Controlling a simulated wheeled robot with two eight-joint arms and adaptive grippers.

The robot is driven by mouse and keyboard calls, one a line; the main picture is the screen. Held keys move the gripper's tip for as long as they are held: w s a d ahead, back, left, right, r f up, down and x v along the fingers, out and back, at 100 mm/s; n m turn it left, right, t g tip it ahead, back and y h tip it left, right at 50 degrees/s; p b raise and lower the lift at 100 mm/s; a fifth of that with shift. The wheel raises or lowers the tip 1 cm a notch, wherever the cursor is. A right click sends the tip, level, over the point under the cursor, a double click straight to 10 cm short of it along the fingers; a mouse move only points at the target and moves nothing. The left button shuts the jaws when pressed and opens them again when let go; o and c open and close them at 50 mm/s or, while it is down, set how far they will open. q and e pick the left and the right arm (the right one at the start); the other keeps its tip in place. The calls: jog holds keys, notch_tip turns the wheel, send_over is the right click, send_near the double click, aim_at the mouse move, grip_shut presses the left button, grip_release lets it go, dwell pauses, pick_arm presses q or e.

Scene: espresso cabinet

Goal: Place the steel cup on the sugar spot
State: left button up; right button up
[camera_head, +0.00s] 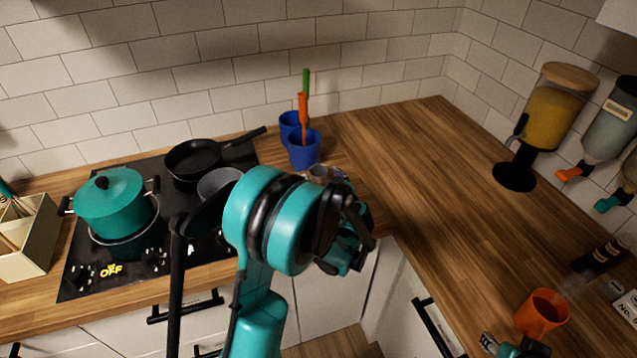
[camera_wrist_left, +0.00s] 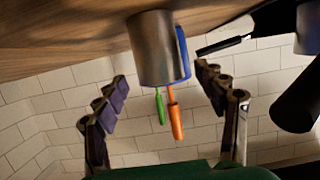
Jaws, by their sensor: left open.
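The steel cup (camera_wrist_left: 157,50) shows large in the left wrist view, which looks upside down, near the wooden counter. In the head view only a small part of the cup (camera_head: 318,172) shows behind my left arm. My left gripper (camera_head: 350,232) is open. In the wrist view its fingers (camera_wrist_left: 162,80) are spread, with the cup between and beyond their tips; I see no contact. Teal and black parts at the bottom right look like my right gripper (camera_head: 515,347), cut off by the frame. I cannot identify the sugar spot.
Blue cups (camera_head: 304,150), one with orange and green utensils, stand behind the steel cup. A stove with a teal pot (camera_head: 110,202) and a black pan (camera_head: 195,158) is left. Dispensers (camera_head: 548,115) line the right wall. An orange cup (camera_head: 541,313) stands front right. The right counter's middle is clear.

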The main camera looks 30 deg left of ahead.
pick_arm(q)
jog(key=x, duration=0.3)
jog(key=shift+f+b, duration=0.1)
jog(key=shift+b, duration=0.2)
jog(key=shift+c, duration=0.3)
jog(key=c, duration=1.4)
